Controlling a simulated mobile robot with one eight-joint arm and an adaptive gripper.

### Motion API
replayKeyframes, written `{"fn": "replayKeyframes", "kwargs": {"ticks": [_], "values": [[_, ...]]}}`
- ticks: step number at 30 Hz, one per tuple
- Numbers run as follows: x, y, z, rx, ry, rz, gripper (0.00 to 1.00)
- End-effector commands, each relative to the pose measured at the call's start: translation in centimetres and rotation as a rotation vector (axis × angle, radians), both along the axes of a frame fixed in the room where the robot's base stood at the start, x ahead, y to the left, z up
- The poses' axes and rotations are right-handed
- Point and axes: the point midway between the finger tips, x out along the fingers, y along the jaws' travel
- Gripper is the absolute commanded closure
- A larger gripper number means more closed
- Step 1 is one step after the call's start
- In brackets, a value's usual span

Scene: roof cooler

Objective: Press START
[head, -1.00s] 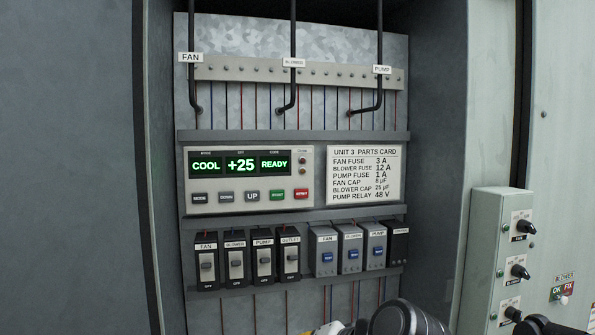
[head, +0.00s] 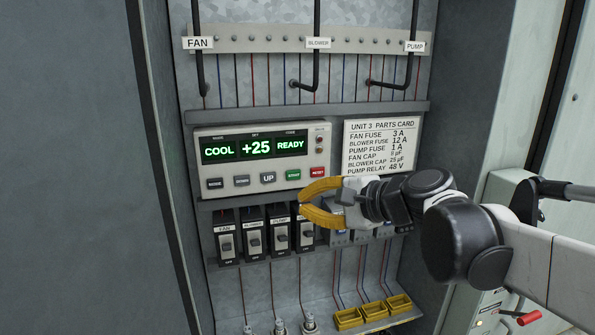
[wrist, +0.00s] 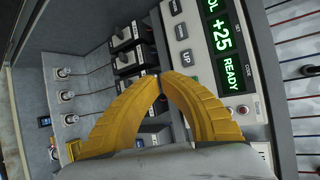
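The control panel (head: 262,155) shows COOL, +25 and READY in green on its display (head: 254,147). Below the display is a row of buttons: MODE, DOWN, UP (head: 268,178), green START (head: 293,175) and a red one (head: 317,173). My gripper (head: 302,201) has its yellow fingertips together, with nothing between them. In the head view the tips are just below the panel's lower right edge, below START and the red button. In the wrist view the fingertips (wrist: 160,78) are beside UP (wrist: 187,58); START is not visible there, seemingly behind the fingers.
A row of labelled breakers (head: 255,241) sits under the panel; blue-buttoned relays (head: 338,237) lie partly behind my gripper. A parts card (head: 381,147) is right of the panel. Yellow trays (head: 348,318) and several metal-topped parts (head: 279,327) are below. Cabinet walls bound both sides.

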Motion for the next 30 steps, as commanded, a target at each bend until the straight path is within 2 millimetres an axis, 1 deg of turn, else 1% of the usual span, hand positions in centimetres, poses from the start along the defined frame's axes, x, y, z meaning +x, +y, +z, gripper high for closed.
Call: {"fn": "replayKeyframes", "kwargs": {"ticks": [5,8,11,21,27,30], "values": [[0.1,0.0,0.0,-0.001,0.0,0.001,1.0],[0.6,0.2,-0.1,-0.002,-0.001,0.001,1.0],[1.6,0.5,-0.1,-0.002,-0.001,0.001,1.0],[6.1,1.8,-0.1,-0.003,-0.001,0.002,1.0],[7.9,2.3,-0.1,-0.002,-0.001,0.0,1.0],[8.3,2.4,0.0,-0.002,-0.001,0.0,1.0]]}}
